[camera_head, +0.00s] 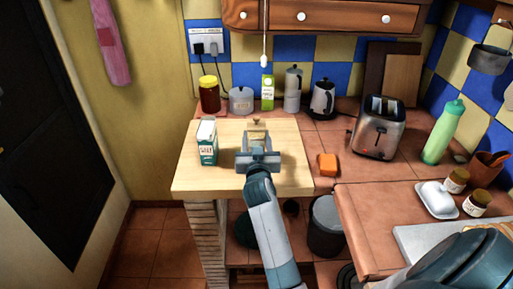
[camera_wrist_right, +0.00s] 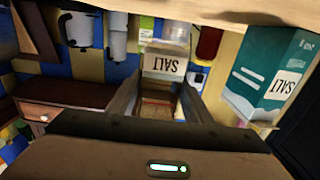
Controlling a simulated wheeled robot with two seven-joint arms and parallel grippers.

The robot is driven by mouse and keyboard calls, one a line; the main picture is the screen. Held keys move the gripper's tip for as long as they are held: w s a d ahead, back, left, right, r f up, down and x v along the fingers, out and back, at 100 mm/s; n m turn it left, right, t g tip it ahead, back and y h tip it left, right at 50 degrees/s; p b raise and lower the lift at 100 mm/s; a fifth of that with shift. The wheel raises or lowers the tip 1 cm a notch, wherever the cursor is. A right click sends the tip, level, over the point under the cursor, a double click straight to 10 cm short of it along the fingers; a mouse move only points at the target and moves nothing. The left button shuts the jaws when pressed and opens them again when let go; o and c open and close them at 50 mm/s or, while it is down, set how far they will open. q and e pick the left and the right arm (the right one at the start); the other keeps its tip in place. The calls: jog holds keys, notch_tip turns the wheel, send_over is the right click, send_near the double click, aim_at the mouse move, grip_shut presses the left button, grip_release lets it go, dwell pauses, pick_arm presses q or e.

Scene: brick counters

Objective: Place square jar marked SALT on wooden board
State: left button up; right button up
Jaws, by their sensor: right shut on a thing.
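The square jar marked SALT (camera_wrist_right: 165,62) is between the fingers of my right gripper (camera_wrist_right: 158,95), with its label upside down in the right wrist view. In the head view my right gripper (camera_head: 258,158) is over the middle of the light wooden board (camera_head: 215,180). It is shut on the jar, whose top (camera_head: 257,130) shows just behind the fingers; the gripper hides most of the body. I cannot tell whether the jar's base touches the board. My left gripper is not in view.
A green and white SALT carton (camera_head: 207,142) stands on the board's left part, and also shows in the right wrist view (camera_wrist_right: 268,75). A red-brown jar (camera_head: 209,95), grey pot (camera_head: 241,100) and green carton (camera_head: 267,92) stand behind. An orange sponge (camera_head: 328,164) lies right of the board.

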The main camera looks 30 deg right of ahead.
jog(key=shift+f, duration=0.25)
notch_tip(320, 180, down, 3)
jog(key=shift+r, duration=0.1)
jog(key=shift+f, duration=0.25)
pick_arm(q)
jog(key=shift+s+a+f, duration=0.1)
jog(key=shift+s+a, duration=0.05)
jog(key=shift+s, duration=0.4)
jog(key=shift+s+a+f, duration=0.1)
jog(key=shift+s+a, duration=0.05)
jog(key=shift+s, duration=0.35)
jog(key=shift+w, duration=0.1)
pick_arm(e)
jog(key=shift+f, duration=0.1)
jog(key=o, duration=1.3)
jog(key=shift+f, duration=0.1)
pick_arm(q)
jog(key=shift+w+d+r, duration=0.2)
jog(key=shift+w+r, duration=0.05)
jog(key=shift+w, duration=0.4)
